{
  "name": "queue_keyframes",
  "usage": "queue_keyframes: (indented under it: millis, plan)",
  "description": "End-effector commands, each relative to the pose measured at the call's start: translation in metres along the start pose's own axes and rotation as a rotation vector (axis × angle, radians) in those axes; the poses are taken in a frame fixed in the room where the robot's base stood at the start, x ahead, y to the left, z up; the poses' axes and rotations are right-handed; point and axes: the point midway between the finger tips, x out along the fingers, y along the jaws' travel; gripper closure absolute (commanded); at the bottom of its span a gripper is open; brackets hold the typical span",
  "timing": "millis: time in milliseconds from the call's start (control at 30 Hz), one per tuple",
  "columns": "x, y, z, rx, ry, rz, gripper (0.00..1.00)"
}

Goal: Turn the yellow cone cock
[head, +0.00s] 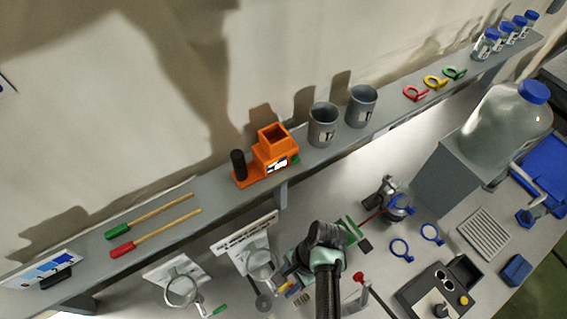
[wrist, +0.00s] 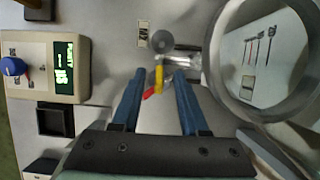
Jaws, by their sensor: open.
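The yellow cone cock (wrist: 159,77) is a small upright handle on glass tubing in the wrist view, just below a round grey metal piece (wrist: 161,41). My gripper (wrist: 160,74) is open, with one blue finger on each side of the yellow handle and a visible gap on both sides. A red handle (wrist: 149,93) lies just below it, also between the fingers.
A device with a green display (wrist: 63,66) is at left. In the head view a shelf (head: 222,190) runs behind, with an orange holder (head: 272,152), grey cups and coloured clips.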

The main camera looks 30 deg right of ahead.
Motion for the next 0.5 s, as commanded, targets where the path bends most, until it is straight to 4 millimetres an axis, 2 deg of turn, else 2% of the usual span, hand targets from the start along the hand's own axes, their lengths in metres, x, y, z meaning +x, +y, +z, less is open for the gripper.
queue_keyframes:
  millis: [267,367,500]
  plan:
    - [0.0023,0.0012,0.0004,0.000,0.000,0.000,0.56]
    - [0.0021,0.0011,0.0004,0.000,0.000,0.000,0.71]
    - [0.0020,0.0010,0.0004,0.000,0.000,0.000,0.96]
